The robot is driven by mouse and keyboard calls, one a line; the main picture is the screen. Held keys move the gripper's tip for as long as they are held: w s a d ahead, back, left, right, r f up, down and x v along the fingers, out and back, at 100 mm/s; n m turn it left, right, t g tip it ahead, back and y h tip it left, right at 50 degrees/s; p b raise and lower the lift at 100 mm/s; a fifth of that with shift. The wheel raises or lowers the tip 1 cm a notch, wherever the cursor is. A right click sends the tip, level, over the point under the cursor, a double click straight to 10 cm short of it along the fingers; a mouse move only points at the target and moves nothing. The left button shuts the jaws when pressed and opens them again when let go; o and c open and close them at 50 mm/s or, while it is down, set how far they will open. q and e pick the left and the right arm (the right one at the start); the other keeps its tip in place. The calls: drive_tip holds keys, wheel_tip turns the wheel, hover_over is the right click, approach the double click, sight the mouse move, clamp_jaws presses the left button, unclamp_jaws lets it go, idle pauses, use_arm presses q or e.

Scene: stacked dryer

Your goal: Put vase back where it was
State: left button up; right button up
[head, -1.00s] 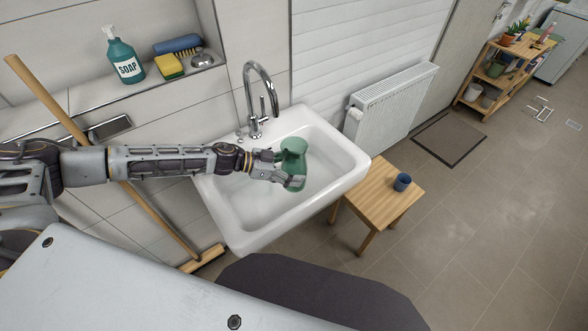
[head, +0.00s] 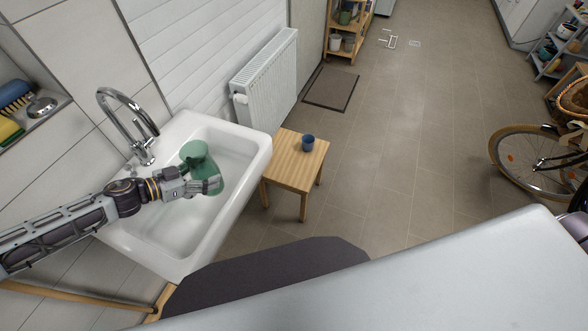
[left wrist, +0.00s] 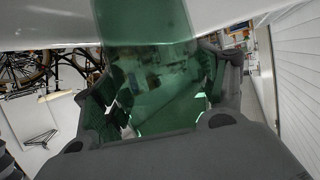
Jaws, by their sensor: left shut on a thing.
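The green translucent vase (head: 197,160) is in my left gripper (head: 205,186), over the basin of the white sink (head: 245,165). The gripper is shut around the vase's lower part. In the left wrist view the vase (left wrist: 150,70) fills the space between the fingers (left wrist: 160,100). I cannot tell whether the vase touches the sink. My right gripper is not in view.
A chrome faucet (head: 128,115) stands behind the basin. A small wooden stool (head: 292,168) with a blue cup (head: 308,142) is right of the sink. A radiator (head: 268,78) hangs on the wall. Open tiled floor (head: 410,150) lies to the right; a bicycle (head: 535,155) stands at far right.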

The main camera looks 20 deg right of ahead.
sight(211, 162)
use_arm(q)
drive_tip(key=shift+t, duration=0.3)
drive_tip(key=d+r+p, duration=0.1)
drive_tip(key=d+r, duration=0.1)
drive_tip(key=d+r+p, duration=0.2)
drive_tip(key=shift+d+r, duration=0.2)
drive_tip(key=shift+r, duration=0.05)
drive_tip(key=d+r+n+t+y+b, duration=0.1)
drive_tip(key=d+n+t+y, duration=0.1)
drive_tip(key=d, duration=0.5)
drive_tip(key=shift+s+d+r+n+t, duration=0.2)
drive_tip(key=shift+s+n+t, duration=0.3)
drive_tip(key=shift+n, duration=0.3)
drive_tip(key=shift+n+t+y+b, duration=0.4)
drive_tip(key=shift+b, duration=0.1)
drive_tip(key=shift+w+a+f+n+t+y, duration=0.15)
drive_tip(key=shift+a+n+t+y, duration=0.15)
drive_tip(key=shift+n+y, duration=0.2)
